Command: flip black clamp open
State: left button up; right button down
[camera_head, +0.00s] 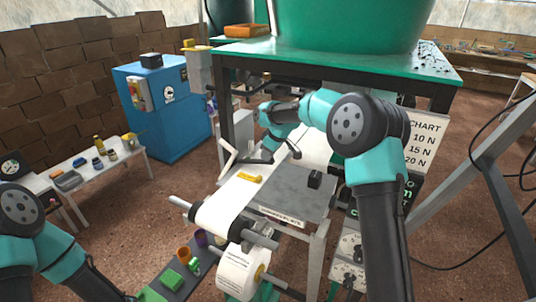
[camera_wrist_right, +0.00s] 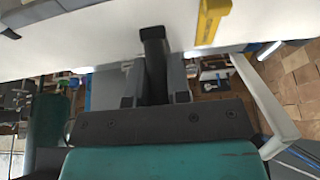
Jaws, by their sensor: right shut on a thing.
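My right arm reaches over the white paper strip (camera_head: 232,198), and its gripper (camera_head: 262,157) is low at the strip's far end. In the right wrist view the gripper (camera_wrist_right: 153,75) is shut on a dark upright piece, which looks like the black clamp (camera_wrist_right: 153,42). The jaws hide much of the clamp, so its angle is hard to tell. A yellow piece (camera_head: 250,177) lies on the paper near the gripper; it also shows in the right wrist view (camera_wrist_right: 212,22). My left arm is at the lower left, with its gripper out of view.
A white bent bracket (camera_head: 228,158) stands close to the right gripper; it shows in the wrist view too (camera_wrist_right: 262,100). A small black block (camera_head: 314,180) sits on the grey surface plate (camera_head: 285,193). A paper roll (camera_head: 238,272) hangs below. A green-topped table (camera_head: 310,62) stands behind.

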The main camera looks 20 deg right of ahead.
aim_at(257, 160)
jog(key=shift+w+a+r+g+h, duration=0.4)
jog(key=shift+r+g+h, duration=0.05)
jog(key=shift+r, duration=0.25)
jog(key=shift+w+a+r+g+h, duration=0.35)
jog(key=shift+r+g+h, duration=0.1)
jog(key=shift+r, duration=0.2)
jog(key=shift+w+a+r+g+h, duration=0.55)
jog(key=shift+r, duration=0.2)
jog(key=shift+w+a+r+g+h, duration=0.55)
jog(key=shift+r, duration=0.15)
jog(key=c, duration=1.1)
grip_release()
jog(key=shift+s, duration=0.1)
